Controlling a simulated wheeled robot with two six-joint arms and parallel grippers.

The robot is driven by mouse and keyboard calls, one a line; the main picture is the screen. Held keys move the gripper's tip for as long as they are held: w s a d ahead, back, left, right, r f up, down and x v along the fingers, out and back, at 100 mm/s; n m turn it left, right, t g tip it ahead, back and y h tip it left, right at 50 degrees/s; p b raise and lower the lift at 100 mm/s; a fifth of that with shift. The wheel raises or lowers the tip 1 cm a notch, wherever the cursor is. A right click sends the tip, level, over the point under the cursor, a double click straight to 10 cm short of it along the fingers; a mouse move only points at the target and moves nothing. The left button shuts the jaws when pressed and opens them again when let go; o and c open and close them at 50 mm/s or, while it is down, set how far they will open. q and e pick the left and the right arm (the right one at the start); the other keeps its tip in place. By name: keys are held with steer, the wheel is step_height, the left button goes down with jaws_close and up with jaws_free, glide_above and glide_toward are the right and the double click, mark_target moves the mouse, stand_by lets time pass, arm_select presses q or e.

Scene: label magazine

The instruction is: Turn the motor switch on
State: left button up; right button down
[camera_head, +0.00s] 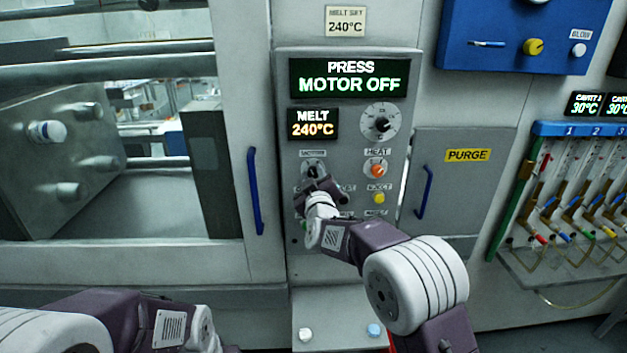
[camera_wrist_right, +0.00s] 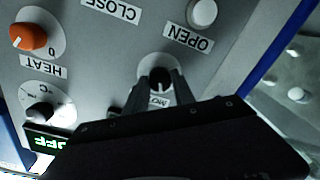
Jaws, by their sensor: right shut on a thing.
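The motor switch (camera_head: 313,168) is a dark knob on a pale round plate, on the grey control panel (camera_head: 409,70). The panel's screen (camera_head: 348,77) reads "PRESS MOTOR OFF". My right gripper (camera_head: 318,185) is at the switch, partly covering its lower side. In the right wrist view my right gripper's fingers (camera_wrist_right: 160,86) are closed around the black knob of the motor switch (camera_wrist_right: 158,64), and a partly hidden label starting "MO" shows beside it. The knob's exact angle is hidden by the fingers. My left arm shows at the lower left, but its gripper is out of view.
The orange heat knob (camera_head: 376,170) and yellow eject button (camera_head: 379,198) are close to the right of the switch. A melt dial (camera_head: 380,123) is above. Blue handles (camera_head: 254,190) and (camera_head: 424,191) stand out on both sides.

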steer(key=m+b, duration=0.1)
steer(key=m, duration=0.1)
steer(key=m+b, duration=0.1)
steer(key=m, duration=0.1)
steer(key=m+b, duration=0.2)
steer(key=shift+f, duration=0.25)
steer(key=m+b, duration=0.2)
steer(key=m, duration=0.3)
steer(key=shift+m+b, duration=0.3)
steer(key=shift+b, duration=0.05)
steer(key=shift+r+m, duration=0.1)
steer(key=shift+m, duration=0.2)
steer(key=c, duration=1.1)
jaws_free()
steer(key=shift+o, duration=0.2)
steer(key=shift+s, duration=0.1)
